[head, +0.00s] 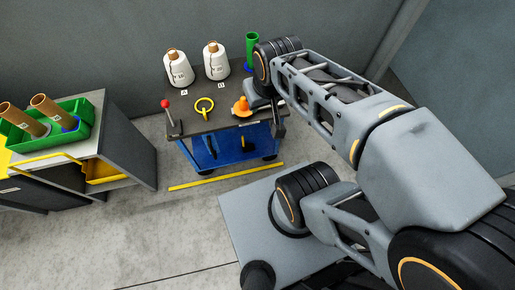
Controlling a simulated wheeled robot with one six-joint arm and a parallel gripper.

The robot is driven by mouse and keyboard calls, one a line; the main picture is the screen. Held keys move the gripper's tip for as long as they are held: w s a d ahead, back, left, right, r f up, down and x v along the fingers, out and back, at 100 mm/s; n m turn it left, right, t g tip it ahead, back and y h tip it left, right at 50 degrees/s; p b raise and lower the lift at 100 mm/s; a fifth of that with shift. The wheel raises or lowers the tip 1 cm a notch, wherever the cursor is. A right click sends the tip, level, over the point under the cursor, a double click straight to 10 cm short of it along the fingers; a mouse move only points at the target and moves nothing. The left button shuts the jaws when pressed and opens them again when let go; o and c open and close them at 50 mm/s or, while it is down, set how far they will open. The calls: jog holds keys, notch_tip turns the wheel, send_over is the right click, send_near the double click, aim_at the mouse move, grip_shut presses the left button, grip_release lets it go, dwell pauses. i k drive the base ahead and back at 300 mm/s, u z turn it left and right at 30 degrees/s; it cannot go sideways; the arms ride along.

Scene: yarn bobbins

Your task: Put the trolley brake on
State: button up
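The trolley (230,133) has a dark top and a blue lower body, and stands against the back wall. A lever with a red ball knob (167,103) rises at its front left corner, tilted a little; it looks like the brake lever, but I cannot tell whether it is on or off. My gripper (278,124) is at the trolley's right edge, beside the orange cone-shaped piece (242,107), well to the right of the red knob. Its fingers are small, dark and partly hidden by my arm, so I cannot see their opening.
A yellow floor line (226,176) runs in front. At left, a cabinet bears a green bin (76,107) with brown tubes (46,104).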

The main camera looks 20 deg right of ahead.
aim_at(165, 104)
jog(key=z, duration=0.15)
jog(key=k, duration=0.95)
jog(key=u, duration=1.4)
jog(key=i, duration=1.65)
jog(key=z, duration=1)
jog(key=i, duration=0.55)
jog(key=z, duration=0.1)
jog(key=k, duration=0.55)
jog(key=u, duration=0.5)
